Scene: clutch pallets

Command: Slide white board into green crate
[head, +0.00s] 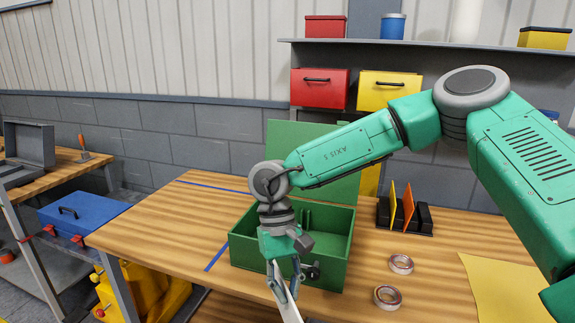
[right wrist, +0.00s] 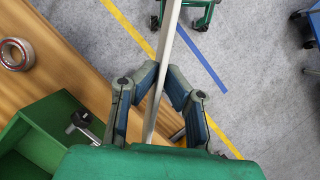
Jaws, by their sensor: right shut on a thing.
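The green crate (head: 332,268) stands on the wooden table with its lid (head: 292,140) raised behind it. Its inside, partly hidden by my right arm, shows a divider or slot at the back. My right gripper (head: 283,282) is in front of the crate's front wall, pointing down, and is shut on the white board (head: 291,311). In the right wrist view the board (right wrist: 166,45) shows edge-on as a thin pale strip between the fingers (right wrist: 162,73). The crate (right wrist: 62,122) lies at the lower left there, apart from the board. My left gripper is out of view.
A yellow sheet (head: 510,290) lies at the right. The table is clear left of the crate.

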